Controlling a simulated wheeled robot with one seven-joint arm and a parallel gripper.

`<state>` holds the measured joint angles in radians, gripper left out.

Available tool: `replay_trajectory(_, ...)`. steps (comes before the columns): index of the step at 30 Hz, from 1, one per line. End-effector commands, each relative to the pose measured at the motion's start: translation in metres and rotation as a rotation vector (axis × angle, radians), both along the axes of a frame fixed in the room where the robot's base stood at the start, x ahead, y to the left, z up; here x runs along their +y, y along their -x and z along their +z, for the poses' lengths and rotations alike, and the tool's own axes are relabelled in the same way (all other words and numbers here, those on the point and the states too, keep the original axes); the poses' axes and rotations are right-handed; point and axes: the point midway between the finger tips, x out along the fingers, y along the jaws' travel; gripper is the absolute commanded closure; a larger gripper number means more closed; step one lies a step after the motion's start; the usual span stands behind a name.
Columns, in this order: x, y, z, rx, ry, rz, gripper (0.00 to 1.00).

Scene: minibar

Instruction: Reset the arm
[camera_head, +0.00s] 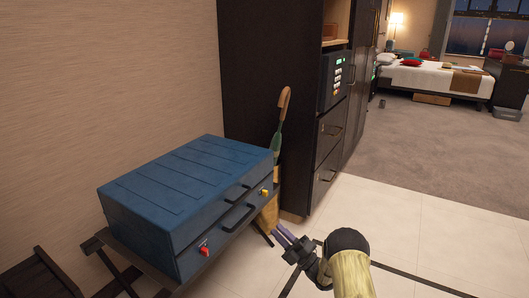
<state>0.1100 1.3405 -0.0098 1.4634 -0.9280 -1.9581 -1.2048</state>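My gripper (281,232) is at the lower middle of the head view, at the end of my arm (350,270), which enters from the bottom edge. Its narrow fingers point up and left, toward the front right corner of a blue suitcase (185,175). The fingers look close together, but their gap is too small to judge. I see nothing held between them. The suitcase lies shut on a dark folding rack (103,246), with a black handle (238,216), a red latch (204,251) and a yellow latch (264,192) on its front.
An umbrella (281,120) with a curved wooden handle stands behind the suitcase. A dark cabinet (262,60) holds a safe (330,80) and drawers (330,132). Pale tiled floor (440,235) lies open to the right. A bed (432,78) stands farther back on carpet.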

Motion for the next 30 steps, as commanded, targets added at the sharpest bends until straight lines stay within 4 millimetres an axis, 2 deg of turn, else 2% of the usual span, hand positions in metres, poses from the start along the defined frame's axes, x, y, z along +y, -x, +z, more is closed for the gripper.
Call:
replay_trajectory(1, 0.002, -0.006, 0.013, 0.030, 0.012, -0.011, 0.75)
replay_trajectory(5, 0.006, -0.027, 0.043, 0.189, 0.051, -0.069, 0.75)
replay_trajectory(9, 0.001, -0.044, 0.074, 0.417, 0.071, -0.164, 0.75)
replay_trajectory(13, -0.010, -0.048, 0.098, 0.634, 0.058, -0.263, 0.75)
replay_trajectory(16, -0.022, -0.042, 0.114, 0.803, 0.027, -0.345, 0.75)
replay_trajectory(20, -0.039, -0.022, 0.132, 1.021, -0.037, -0.455, 0.75)
replay_trajectory(23, -0.052, 0.003, 0.143, 1.187, -0.104, -0.542, 0.75)
replay_trajectory(26, -0.065, 0.036, 0.152, 1.352, -0.184, -0.632, 0.75)
replay_trajectory(30, -0.079, 0.094, 0.164, 1.576, -0.315, -0.757, 0.75)
